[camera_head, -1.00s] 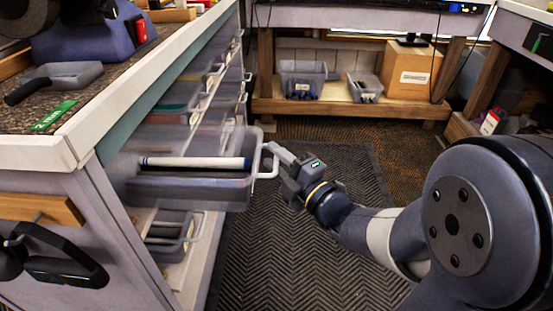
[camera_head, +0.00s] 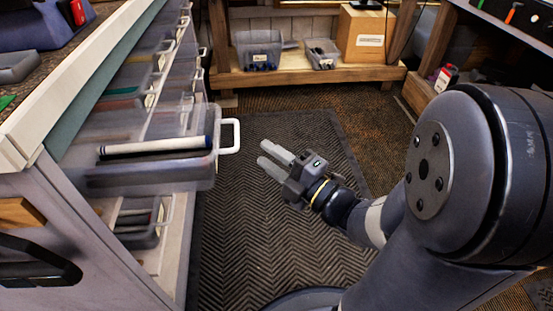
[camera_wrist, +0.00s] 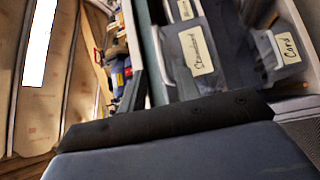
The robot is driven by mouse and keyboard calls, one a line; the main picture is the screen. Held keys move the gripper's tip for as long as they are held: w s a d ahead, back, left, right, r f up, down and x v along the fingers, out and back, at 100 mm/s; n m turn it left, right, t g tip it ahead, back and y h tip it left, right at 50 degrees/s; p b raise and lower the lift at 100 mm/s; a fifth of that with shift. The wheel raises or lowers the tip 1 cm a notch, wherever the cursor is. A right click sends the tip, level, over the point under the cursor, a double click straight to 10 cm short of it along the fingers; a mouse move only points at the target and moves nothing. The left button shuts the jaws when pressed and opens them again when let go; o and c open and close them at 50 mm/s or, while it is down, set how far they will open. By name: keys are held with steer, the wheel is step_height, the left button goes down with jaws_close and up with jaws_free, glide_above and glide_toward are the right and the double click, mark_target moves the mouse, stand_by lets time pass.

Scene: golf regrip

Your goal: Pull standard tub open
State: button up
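A clear grey tub (camera_head: 160,172) stands pulled out of the left bench's rack in the head view, with a white and dark blue rod and dark contents inside. Its white handle (camera_head: 232,136) faces right; its label cannot be read there. The wrist view shows a tub labelled "Standard" (camera_wrist: 198,50) beside one labelled "Cord" (camera_wrist: 287,47). My gripper (camera_head: 265,153) is to the right of the handle, apart from it, with its two fingers spread and nothing between them.
Other tubs sit in the rack above, and a lower tub (camera_head: 138,222) is below. A ribbed mat (camera_head: 240,240) covers the floor. A back shelf (camera_head: 300,74) holds bins and a cardboard box (camera_head: 366,35). Floor right of the tub is clear.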

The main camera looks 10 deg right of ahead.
mark_target(236, 132)
steer(key=shift+s+d+f, duration=0.1)
steer(key=shift+s+d, duration=0.3)
steer(key=shift+s, duration=0.15)
steer(key=shift+b+x, duration=0.5)
steer(key=shift+x, duration=4.95)
